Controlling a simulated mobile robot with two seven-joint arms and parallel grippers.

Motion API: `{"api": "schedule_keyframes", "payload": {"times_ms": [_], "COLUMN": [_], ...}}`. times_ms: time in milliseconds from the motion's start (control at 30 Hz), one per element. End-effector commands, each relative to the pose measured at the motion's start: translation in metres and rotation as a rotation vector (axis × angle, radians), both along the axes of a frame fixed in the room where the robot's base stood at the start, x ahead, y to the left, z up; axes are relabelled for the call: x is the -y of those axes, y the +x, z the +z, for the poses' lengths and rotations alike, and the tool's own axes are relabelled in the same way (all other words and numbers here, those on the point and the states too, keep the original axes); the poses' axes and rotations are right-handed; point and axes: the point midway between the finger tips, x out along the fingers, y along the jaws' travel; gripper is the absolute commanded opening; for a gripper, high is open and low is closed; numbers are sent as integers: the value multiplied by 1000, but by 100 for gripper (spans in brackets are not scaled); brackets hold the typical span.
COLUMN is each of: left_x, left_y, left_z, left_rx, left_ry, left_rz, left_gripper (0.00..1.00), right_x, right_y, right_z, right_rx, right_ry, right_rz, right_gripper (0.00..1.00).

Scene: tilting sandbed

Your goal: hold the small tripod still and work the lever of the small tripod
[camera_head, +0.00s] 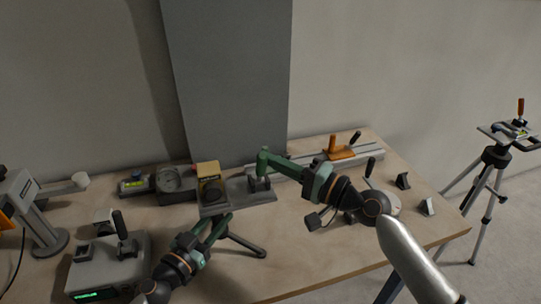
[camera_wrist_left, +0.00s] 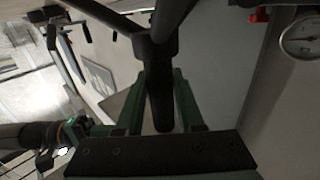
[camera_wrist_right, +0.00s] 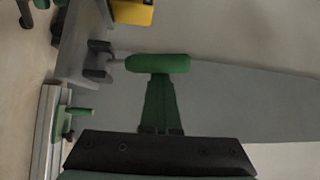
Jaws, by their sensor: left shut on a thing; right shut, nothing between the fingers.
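The small tripod has a flat grey top plate (camera_head: 250,191) bearing a yellow box (camera_head: 208,182), and dark legs (camera_head: 245,243). The lever has a green handle (camera_wrist_right: 160,63) on a short grey rod, seen in the right wrist view. My right gripper (camera_wrist_right: 160,82) is shut and empty, its tips right at the handle's side; contact is unclear. In the head view it reaches in from the right (camera_head: 275,162).
A grey rail with an orange clamp (camera_head: 340,147) lies behind the right arm. A grey device with a green display (camera_head: 105,270) is at front left.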

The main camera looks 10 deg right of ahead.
Motion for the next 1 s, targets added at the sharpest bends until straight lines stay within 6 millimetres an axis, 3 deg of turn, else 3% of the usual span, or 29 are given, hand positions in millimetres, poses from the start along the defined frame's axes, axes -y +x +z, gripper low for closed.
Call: {"api": "schedule_keyframes", "payload": {"times_ms": [600,1000], "left_x": [0,0], "left_y": [0,0], "left_z": [0,0], "left_rx": [1,1], "left_ry": [1,0], "left_rz": [1,0], "left_gripper": [0,0], "right_x": [-4,-2], "right_y": [-9,1], "right_z": [-8,-3], "right_rx": [-13,-10], "right_ry": [-6,-5], "right_rz": [15,11], "right_gripper": [0,0]}}
